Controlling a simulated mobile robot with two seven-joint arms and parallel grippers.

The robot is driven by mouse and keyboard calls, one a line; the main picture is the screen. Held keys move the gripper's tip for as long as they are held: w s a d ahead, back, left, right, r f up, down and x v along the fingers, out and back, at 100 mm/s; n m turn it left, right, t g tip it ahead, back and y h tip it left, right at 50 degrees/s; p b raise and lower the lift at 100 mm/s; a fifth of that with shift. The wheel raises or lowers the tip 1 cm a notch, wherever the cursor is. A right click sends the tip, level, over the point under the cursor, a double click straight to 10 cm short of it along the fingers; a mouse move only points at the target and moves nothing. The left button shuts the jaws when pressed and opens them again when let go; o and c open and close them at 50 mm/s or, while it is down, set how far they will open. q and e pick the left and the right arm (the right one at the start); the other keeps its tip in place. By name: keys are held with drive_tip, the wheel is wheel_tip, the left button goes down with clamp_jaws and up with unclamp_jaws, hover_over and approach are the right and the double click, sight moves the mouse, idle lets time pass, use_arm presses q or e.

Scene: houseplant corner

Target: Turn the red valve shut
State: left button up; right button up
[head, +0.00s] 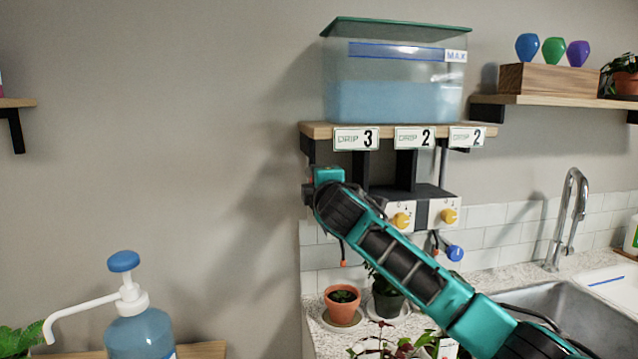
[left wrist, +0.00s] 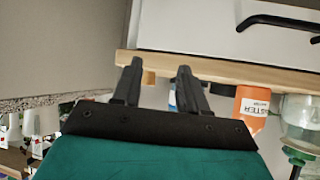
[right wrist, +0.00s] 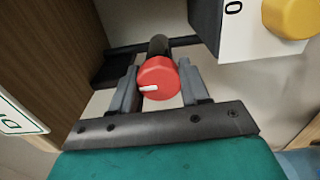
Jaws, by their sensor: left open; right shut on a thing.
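The red valve (right wrist: 158,80) is a round red knob with a white mark, seen in the right wrist view. My right gripper (right wrist: 160,88) is shut on it, one finger on each side. The white mark points to the left in that view. In the head view my right arm and gripper (head: 325,178) reach up to the left end of the valve row and hide the red valve. My left gripper (left wrist: 158,80) is open and empty in the left wrist view, away from the valves; it is outside the head view.
Two yellow valves (head: 402,221) (head: 449,216) are to the right. Above, a shelf (head: 315,131) with drip labels 3, 2 and 2 holds a water tank (head: 395,100). Potted plants (head: 342,300) stand below. A pump bottle (head: 140,335) is at the lower left.

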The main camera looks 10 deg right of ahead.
drive_tip(key=o, duration=1)
drive_tip(key=shift+s, duration=0.15)
drive_tip(key=s+b, duration=0.1)
drive_tip(key=s, duration=1.1)
drive_tip(key=shift+s, duration=0.35)
drive_tip(key=shift+a, duration=0.1)
